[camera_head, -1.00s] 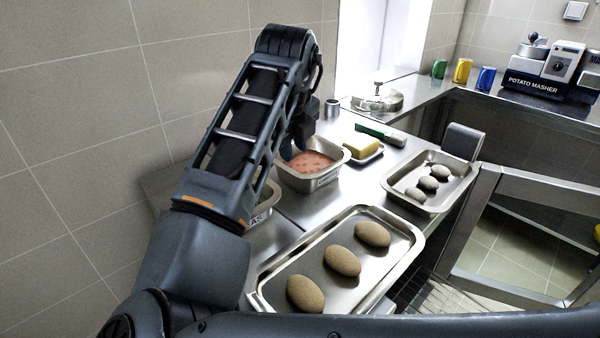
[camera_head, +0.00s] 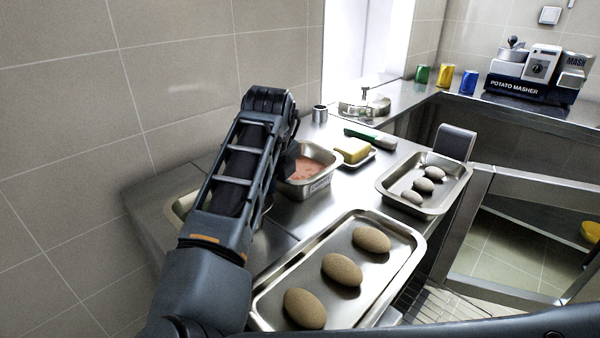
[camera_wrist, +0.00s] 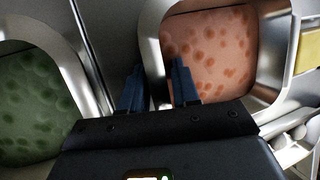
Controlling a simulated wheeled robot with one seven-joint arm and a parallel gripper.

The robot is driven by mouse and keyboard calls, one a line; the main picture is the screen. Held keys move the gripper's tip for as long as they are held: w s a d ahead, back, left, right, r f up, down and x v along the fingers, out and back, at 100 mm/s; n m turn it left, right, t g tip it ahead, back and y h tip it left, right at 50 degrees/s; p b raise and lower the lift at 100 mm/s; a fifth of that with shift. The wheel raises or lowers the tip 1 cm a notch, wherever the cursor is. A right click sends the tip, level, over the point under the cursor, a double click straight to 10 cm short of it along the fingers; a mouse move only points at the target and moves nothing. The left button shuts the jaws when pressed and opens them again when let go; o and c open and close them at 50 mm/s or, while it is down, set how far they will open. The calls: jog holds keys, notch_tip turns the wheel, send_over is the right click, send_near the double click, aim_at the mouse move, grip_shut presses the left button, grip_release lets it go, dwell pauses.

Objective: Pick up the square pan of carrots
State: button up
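The square pan of carrots (camera_head: 318,184) is a steel pan with an orange, spotted filling. It stands on the steel counter behind the potato tray, its left part hidden by my arm. In the wrist view its orange filling (camera_wrist: 212,50) shows at the upper middle, inside a pale metal rim (camera_wrist: 151,45). My gripper (camera_wrist: 158,72) is open at the pan's left rim. One blue finger is on the outer side of the rim and the other over the filling side. The rim shows between them; I cannot tell whether either finger touches it.
A pan with green filling (camera_wrist: 35,100) lies left of the carrots, mostly behind my arm in the head view. A tray of potatoes (camera_head: 262,300) is in front. A yellow block (camera_head: 352,150) on a small dish and a second tray (camera_head: 455,186) are to the right.

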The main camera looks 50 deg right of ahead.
jog(key=shift+w+d+f, duration=0.1)
jog(key=shift+d+f, duration=0.05)
jog(key=shift+f, duration=0.3)
jog(key=shift+c, duration=0.3)
grip_shut()
